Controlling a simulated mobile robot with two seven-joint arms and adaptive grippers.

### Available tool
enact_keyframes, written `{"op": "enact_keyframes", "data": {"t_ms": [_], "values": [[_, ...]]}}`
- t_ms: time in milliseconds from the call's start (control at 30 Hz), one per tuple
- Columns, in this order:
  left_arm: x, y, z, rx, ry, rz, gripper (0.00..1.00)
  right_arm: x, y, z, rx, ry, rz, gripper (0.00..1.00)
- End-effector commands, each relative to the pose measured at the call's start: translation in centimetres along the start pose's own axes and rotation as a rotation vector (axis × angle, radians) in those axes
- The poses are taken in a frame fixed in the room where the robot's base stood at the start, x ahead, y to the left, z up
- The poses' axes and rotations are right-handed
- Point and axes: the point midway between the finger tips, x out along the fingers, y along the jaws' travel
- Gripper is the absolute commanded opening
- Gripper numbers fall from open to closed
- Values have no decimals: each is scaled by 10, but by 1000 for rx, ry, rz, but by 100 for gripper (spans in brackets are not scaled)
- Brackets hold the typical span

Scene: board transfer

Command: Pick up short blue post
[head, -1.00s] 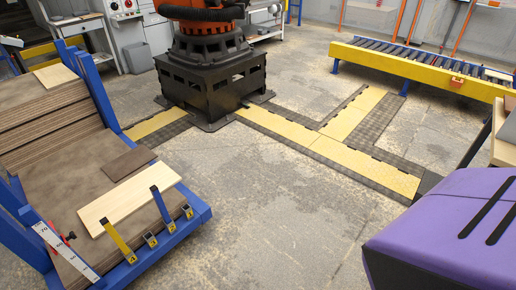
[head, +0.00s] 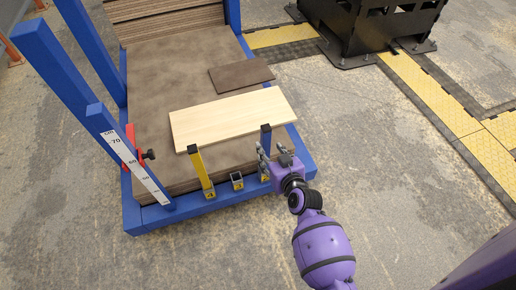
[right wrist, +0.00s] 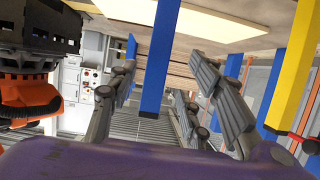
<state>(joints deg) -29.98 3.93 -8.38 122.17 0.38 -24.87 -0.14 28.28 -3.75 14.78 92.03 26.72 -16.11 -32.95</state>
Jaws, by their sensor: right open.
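The short blue post (head: 266,138) with a dark cap stands upright at the front edge of the blue rack, beside the pale wooden board. My right gripper (head: 277,157) is open at the post, its fingers close to it. In the right wrist view, which looks upside down, the blue post (right wrist: 161,60) shows between the spread fingers of the right gripper (right wrist: 165,100). I cannot tell whether a finger touches it. The post's lower end is partly hidden by the gripper in the head view. My left gripper is not in view.
A yellow post (head: 202,172) stands to the left, with an empty socket (head: 237,182) between. The pale board (head: 232,116) and a small brown board (head: 241,77) lie on the rack's bed. Tall blue uprights (head: 88,50) and a scale (head: 135,163) stand left.

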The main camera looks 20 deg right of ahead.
Motion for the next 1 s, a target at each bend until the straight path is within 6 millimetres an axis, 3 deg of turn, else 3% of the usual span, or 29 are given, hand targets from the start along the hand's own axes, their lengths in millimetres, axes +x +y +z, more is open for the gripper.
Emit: {"op": "enact_keyframes", "data": {"t_ms": [400,600,867,1000], "values": [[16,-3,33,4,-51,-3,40,51,4,9,-9,-1,0,45],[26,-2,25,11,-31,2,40,74,4,9,-9,-1,0,45],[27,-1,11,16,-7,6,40,76,4,8,-10,-1,0,45],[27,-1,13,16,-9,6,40,76,4,8,-10,-1,0,28]]}}
